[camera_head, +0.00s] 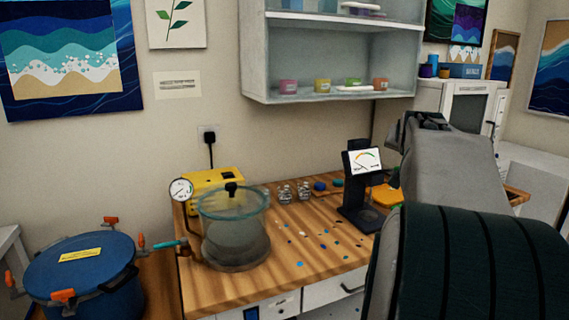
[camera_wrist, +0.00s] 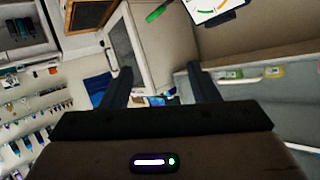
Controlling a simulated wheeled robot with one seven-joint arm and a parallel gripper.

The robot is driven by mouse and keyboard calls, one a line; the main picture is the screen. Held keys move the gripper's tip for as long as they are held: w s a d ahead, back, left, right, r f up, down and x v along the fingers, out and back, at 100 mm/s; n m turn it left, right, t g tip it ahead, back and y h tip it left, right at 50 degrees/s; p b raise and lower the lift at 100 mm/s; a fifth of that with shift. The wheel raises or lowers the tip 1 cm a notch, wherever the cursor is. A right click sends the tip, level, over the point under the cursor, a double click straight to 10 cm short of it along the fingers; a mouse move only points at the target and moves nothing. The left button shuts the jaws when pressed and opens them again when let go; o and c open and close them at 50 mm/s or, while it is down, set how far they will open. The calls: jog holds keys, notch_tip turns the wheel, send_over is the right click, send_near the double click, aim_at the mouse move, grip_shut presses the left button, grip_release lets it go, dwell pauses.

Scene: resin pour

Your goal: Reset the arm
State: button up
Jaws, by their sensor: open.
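My gripper shows in the wrist view (camera_wrist: 160,85) with its two dark fingers spread apart. Nothing is between the fingers; only the room lies beyond them, tilted in that view. In the head view my grey and dark arm fills the right side, raised over the right part of the wooden workbench (camera_head: 300,262). The fingers cannot be made out clearly in the head view.
A glass-walled vacuum chamber (camera_head: 235,235) and yellow pump (camera_head: 215,180) stand on the bench's left. A black gauge stand (camera_head: 362,190) is close to my arm. A blue pressure pot (camera_head: 80,265) is at lower left. A wall shelf (camera_head: 335,60) hangs above. Small coloured bits lie mid-bench.

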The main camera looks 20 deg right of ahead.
jog(key=s+a+f+n+g+y+p, duration=0.1)
jog(key=a+f+n+y+p, duration=0.3)
jog(key=a, duration=0.8)
jog(key=s+a+f+n+g+y+b, duration=0.1)
jog(key=s+a+f+n+y, duration=0.15)
jog(key=a+f, duration=0.7)
jog(key=s+a+f+n+g+y+p, duration=0.1)
jog(key=s+a+f+n+g, duration=0.1)
jog(key=s+a, duration=0.4)
jog(key=s+a+f+n+g+y+p, duration=0.1)
jog(key=s+a+f+n+g+p, duration=0.1)
jog(key=s+a+f, duration=0.2)
jog(key=s+a, duration=0.3)
jog(key=a, duration=0.3)
jog(key=shift+s+a+f+g+y, duration=0.3)
jog(key=shift+a+y, duration=0.05)
jog(key=shift+n, duration=0.25)
